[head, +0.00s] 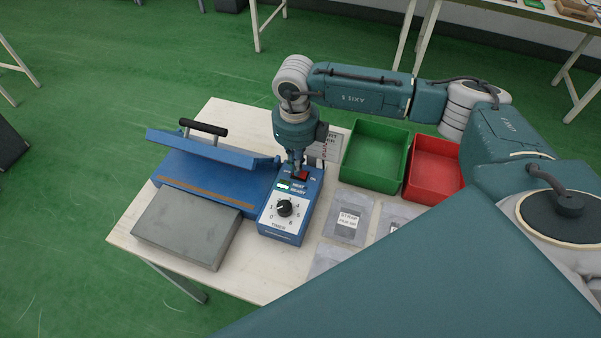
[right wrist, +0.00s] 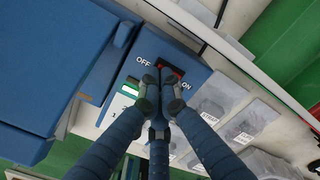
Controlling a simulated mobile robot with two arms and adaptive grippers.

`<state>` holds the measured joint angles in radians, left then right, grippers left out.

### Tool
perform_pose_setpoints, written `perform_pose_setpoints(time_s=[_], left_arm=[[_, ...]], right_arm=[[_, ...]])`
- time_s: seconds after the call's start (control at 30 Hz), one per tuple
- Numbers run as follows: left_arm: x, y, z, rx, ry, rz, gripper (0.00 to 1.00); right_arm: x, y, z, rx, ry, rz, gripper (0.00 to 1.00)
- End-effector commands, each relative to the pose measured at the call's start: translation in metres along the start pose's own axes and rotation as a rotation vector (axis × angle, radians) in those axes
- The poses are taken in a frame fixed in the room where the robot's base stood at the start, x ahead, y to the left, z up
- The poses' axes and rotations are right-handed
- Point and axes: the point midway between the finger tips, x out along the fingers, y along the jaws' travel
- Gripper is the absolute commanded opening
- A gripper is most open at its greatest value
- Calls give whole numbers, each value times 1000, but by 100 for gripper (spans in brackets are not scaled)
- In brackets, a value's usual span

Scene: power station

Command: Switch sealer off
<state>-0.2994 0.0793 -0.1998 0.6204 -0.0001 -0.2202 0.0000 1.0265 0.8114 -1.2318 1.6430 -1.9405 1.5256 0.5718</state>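The blue sealer (head: 215,178) stands on a light table, with its lid arm raised and a black handle at the top. Its control box (head: 284,236) carries a dial, a lit green indicator and a red rocker switch (head: 301,175). In the right wrist view the switch (right wrist: 173,71) lies between the words OFF, on the left, and ON, on the right. My right gripper (head: 297,168) points down at the switch. Its fingertips (right wrist: 160,90) are drawn together with nothing between them, and partly cover the switch. I cannot tell whether they touch it. My left gripper is not in view.
A green bin (head: 374,156) and a red bin (head: 433,168) stand right of the sealer. Several labelled pouches (head: 349,219) lie in front of them. A grey metal block (head: 187,226) sits before the sealer. A sign stands partly hidden behind the gripper.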

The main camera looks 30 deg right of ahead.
Motion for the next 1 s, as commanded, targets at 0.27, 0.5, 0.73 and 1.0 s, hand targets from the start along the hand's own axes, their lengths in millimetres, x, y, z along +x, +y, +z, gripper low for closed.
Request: perform_pose_setpoints(time_s=[0.27,0.5,0.73,1.0], left_arm=[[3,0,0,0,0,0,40],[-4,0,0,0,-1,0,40],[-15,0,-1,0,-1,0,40],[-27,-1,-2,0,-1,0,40]], right_arm=[[5,0,-1,0,3,-1,0],[-5,0,-1,0,4,0,0],[-25,0,-1,0,2,-1,0],[-47,0,0,0,0,-1,0]])
